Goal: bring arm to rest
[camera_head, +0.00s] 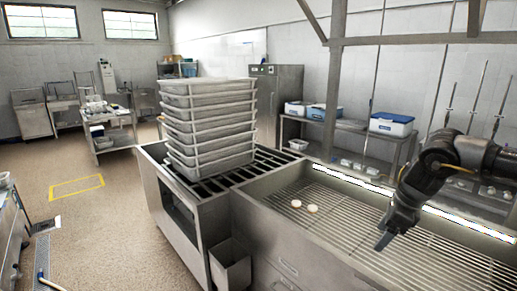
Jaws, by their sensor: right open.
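My right arm comes in from the right edge. Its gripper (384,241) hangs over the wire-grid counter (340,216), pointing down and to the left, open with nothing visible in it. From this angle I cannot tell whether its tips touch the grid. A tall stack of grey perforated baskets (209,127) stands on the slatted end of the counter, left of the gripper and well apart from it. My left gripper is not in view.
Two small pale round pieces (312,208) lie on the grid left of the gripper. A grey bin (230,265) stands by the counter's front. Blue-lidded coolers (391,124) sit on a table behind. The floor at left has a yellow marked rectangle (76,187) and is mostly clear.

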